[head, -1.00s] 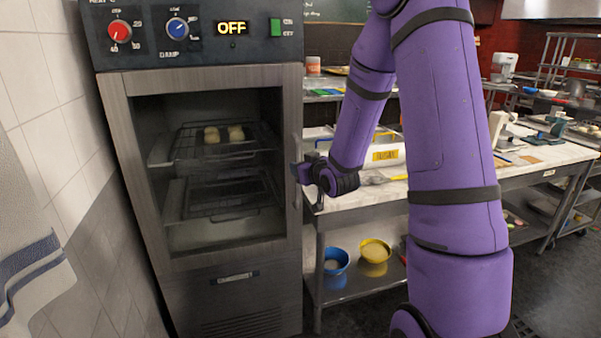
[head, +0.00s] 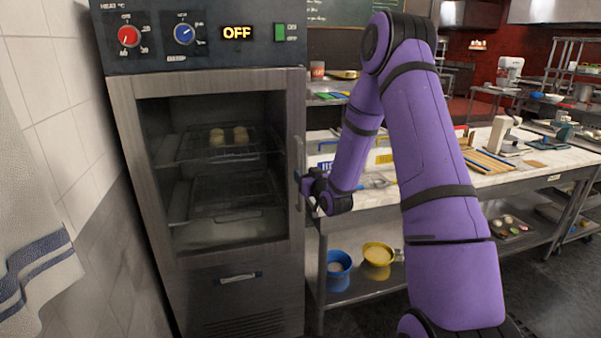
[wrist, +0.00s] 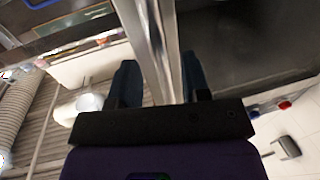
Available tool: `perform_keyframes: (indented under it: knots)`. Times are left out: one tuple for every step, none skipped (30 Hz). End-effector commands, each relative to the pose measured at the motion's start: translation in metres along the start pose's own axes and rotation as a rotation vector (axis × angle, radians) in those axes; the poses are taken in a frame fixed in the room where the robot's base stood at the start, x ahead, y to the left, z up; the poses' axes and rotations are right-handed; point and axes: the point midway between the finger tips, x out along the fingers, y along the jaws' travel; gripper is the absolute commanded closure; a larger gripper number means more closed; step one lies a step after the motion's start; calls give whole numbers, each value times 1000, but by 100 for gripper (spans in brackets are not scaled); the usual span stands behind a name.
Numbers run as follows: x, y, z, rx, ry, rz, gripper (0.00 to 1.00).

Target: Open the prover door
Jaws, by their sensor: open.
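The prover (head: 230,311) is a tall steel cabinet on the left in the head view. Its glass-fronted door (head: 122,130) looks shut against the frame. A vertical metal handle (head: 298,152) runs along the door's right side. My gripper (head: 301,180) is at the lower part of this handle. In the wrist view, the two dark fingers of my gripper (wrist: 160,78) are apart, one on each side of the handle bar (wrist: 157,45). I cannot tell whether either finger touches it.
A control panel (head: 205,38) above the door reads OFF. A tiled wall (head: 70,130) and hanging towel (head: 35,230) are close on the left. A marble-topped worktable (head: 390,195) stands right of the prover, with blue (head: 338,263) and yellow (head: 378,253) bowls below.

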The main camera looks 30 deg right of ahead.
Motion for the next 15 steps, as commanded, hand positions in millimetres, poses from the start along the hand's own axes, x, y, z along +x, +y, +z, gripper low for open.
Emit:
perform_keyframes:
  knots:
    - [8, 0, 0, 0, 2, 0, 56]
    - [12, 0, 0, 0, 1, 0, 56]
    - [17, 0, 0, 0, 1, 0, 56]
    - [20, 0, 0, 0, 2, 0, 56]
    - [23, 0, 0, 0, 2, -1, 56]
    - [27, 0, 0, 0, 1, -1, 56]
    - [29, 0, 0, 0, 1, -1, 56]
    - [31, 0, 0, 0, 0, -1, 56]
    - [32, 0, 0, 0, 0, -1, 56]
    - [33, 0, 0, 0, 0, -1, 56]
    - [34, 0, 0, 0, 0, -1, 56]
    - [35, 0, 0, 0, 0, 0, 56]
    - [35, 0, 0, 0, 0, 0, 56]
    - [35, 0, 0, 0, 0, 0, 56]
    - [35, 0, 0, 0, 0, 0, 56]
